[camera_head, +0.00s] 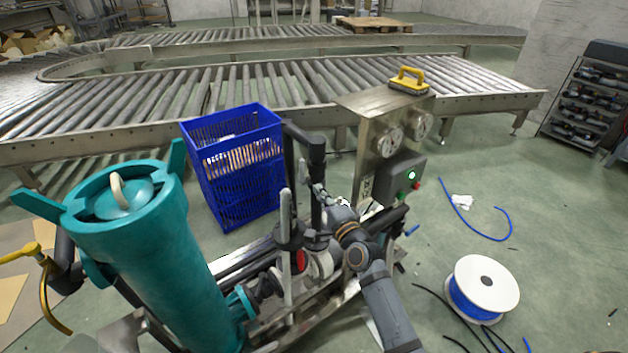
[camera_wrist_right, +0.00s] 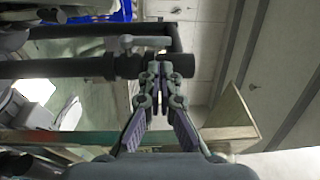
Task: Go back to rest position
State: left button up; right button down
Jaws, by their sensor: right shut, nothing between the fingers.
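My right arm comes in from the lower right of the head view. Its gripper (camera_head: 320,191) is beside an upright black pipe (camera_head: 316,165) of the skid. In the right wrist view the two fingers of the gripper (camera_wrist_right: 157,72) are closed together with nothing between them. The tips are close to a dark pipe (camera_wrist_right: 75,68) with a grey lever handle (camera_wrist_right: 145,42). I cannot tell whether they touch it. My left gripper is in neither view.
A large teal filter housing (camera_head: 160,260) stands at the left. A blue crate (camera_head: 240,175) is behind the pipes. A steel cabinet (camera_head: 365,105) with gauges and a yellow-handled tool (camera_head: 408,82) stands close right. A cable spool (camera_head: 480,290) lies on open floor.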

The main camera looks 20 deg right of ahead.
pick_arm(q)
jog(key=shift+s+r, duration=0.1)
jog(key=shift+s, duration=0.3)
pick_arm(e)
jog(key=s, duration=0.4)
jog(key=shift+d+r, duration=0.15)
jog(key=shift+d, duration=0.15)
